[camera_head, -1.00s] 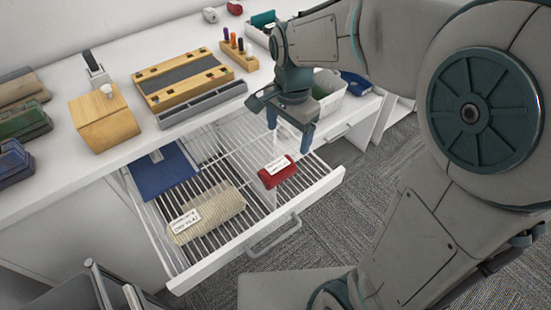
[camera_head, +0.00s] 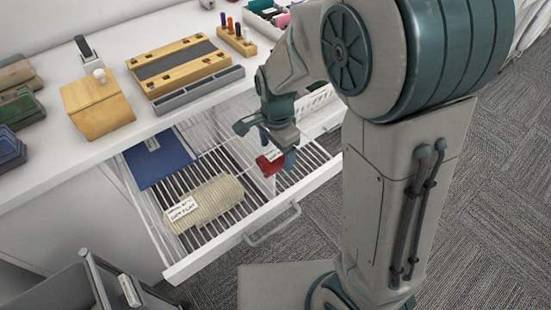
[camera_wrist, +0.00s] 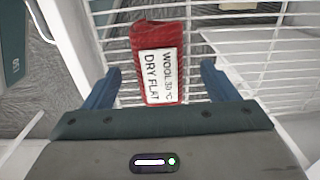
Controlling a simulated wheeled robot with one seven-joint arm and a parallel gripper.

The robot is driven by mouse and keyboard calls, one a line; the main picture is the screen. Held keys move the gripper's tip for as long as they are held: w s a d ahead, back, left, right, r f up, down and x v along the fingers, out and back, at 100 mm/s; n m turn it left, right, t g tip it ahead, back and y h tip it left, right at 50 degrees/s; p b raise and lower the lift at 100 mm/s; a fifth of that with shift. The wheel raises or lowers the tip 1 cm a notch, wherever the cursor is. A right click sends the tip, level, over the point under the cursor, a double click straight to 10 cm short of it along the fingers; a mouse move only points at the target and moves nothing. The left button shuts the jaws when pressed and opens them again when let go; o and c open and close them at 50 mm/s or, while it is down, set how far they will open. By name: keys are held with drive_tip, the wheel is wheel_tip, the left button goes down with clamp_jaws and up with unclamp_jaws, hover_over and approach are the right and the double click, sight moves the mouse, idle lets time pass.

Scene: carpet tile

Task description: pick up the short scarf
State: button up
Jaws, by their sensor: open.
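The short scarf is a small red roll (camera_head: 270,163) with a white label, lying in the right part of the open wire drawer (camera_head: 223,243). In the wrist view the red scarf (camera_wrist: 146,34) lies between my two blue fingers, and its label reads "WOOL 30 °C DRY FLAT". My gripper (camera_head: 276,150) is open and lowered over it in the head view, hiding part of it. In the wrist view my gripper (camera_wrist: 158,88) has a gap on each side of the scarf. A longer beige rolled scarf (camera_head: 212,203) with a label lies at the drawer's left front.
A blue folder (camera_head: 158,162) lies at the drawer's back left. The white counter behind holds a wooden box (camera_head: 98,105), a wooden rack (camera_head: 178,65) and a grey tray (camera_head: 198,90).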

sight(277, 152)
drive_tip(key=shift+f, duration=1.55)
drive_tip(key=c, duration=1.1)
drive_tip(key=shift+r, duration=0.15)
